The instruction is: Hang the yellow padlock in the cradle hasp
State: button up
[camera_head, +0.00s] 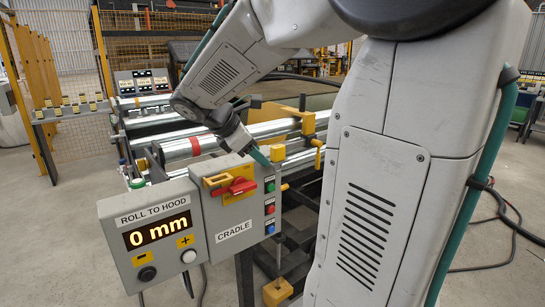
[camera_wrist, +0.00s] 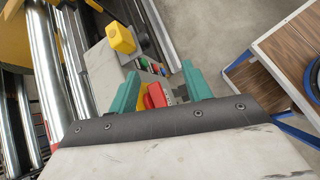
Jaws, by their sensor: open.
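My gripper (camera_wrist: 161,74) is open, and its two teal fingers show in the wrist view with nothing clearly held between them. The red switch handle (camera_wrist: 153,96) on its yellow plate shows between the fingers. In the head view, my gripper (camera_head: 260,157) is at the top of the grey CRADLE box (camera_head: 235,232), with one finger mostly hidden. The red handle (camera_head: 232,190) lies across the yellow plate (camera_head: 217,180). A yellow block (camera_head: 278,153) is by the box's top right corner; it also shows in the wrist view (camera_wrist: 120,38). I cannot tell whether it is the padlock.
The ROLL TO HOOD display box (camera_head: 155,235) reads 0 mm, left of the cradle box. Metal rollers (camera_head: 190,147) lie behind. A wood-topped table (camera_wrist: 285,50) is at right in the wrist view.

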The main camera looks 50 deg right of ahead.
aim_at(274, 146)
jog(key=w+d+n, duration=0.1)
jog(key=d, duration=0.1)
jog(key=w+d+n+h, duration=0.1)
jog(key=d, duration=0.1)
jog(key=w+d+n, duration=0.1)
jog(key=w, duration=0.1)
jog(key=shift+d+r+g+h, duration=0.2)
jog(key=shift+d+g+h, duration=0.1)
jog(key=shift+d+g, duration=0.1)
jog(key=shift+d+f, duration=0.1)
jog(key=shift+d, duration=0.25)
jog(key=x, duration=0.7)
jog(key=shift+d, duration=0.25)
jog(key=shift+r, duration=0.2)
grip_shut()
